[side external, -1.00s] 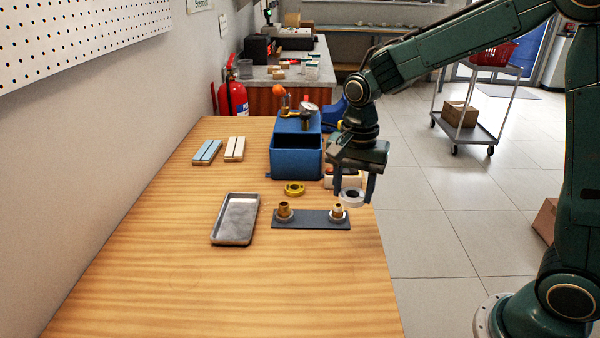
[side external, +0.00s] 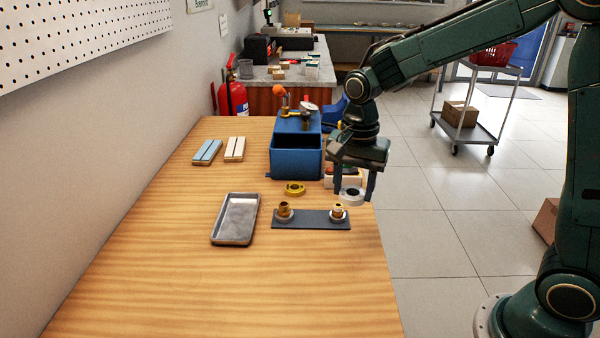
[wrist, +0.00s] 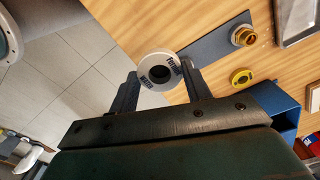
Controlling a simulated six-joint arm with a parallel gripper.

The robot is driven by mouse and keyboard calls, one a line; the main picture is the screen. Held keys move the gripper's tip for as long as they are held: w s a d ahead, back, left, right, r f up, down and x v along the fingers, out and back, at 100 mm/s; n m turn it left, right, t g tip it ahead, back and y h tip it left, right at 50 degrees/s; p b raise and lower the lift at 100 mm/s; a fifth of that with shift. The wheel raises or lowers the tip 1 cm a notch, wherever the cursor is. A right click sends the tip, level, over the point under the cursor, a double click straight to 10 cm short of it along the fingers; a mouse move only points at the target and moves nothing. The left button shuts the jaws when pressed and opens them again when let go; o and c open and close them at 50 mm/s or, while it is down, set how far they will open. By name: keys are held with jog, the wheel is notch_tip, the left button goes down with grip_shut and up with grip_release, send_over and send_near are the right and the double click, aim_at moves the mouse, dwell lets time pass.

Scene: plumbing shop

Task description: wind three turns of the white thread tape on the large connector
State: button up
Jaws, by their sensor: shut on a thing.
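My gripper (side external: 354,192) is shut on the roll of white thread tape (side external: 351,202), holding it above the table near the right end of the dark plate. In the wrist view the white tape (wrist: 147,68) sits between my two fingers (wrist: 160,74), its open face with dark lettering towards the camera. Two brass connectors stand upright on the plate (side external: 311,219). The left connector (side external: 284,211) looks slightly wider than the right connector (side external: 338,211). The tape is apart from both in the side view.
A yellow tape roll (side external: 294,188) lies behind the plate. A blue box (side external: 296,164) stands further back, with a white container (side external: 329,181) beside it. A metal tray (side external: 236,218) lies left of the plate. The front of the table (side external: 240,295) is clear.

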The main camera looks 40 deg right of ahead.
jog(key=w+a+f, duration=0.1)
jog(key=w+a, duration=0.3)
jog(key=w, duration=0.5)
jog(key=shift+w, duration=0.4)
jog(key=shift+f, duration=0.35)
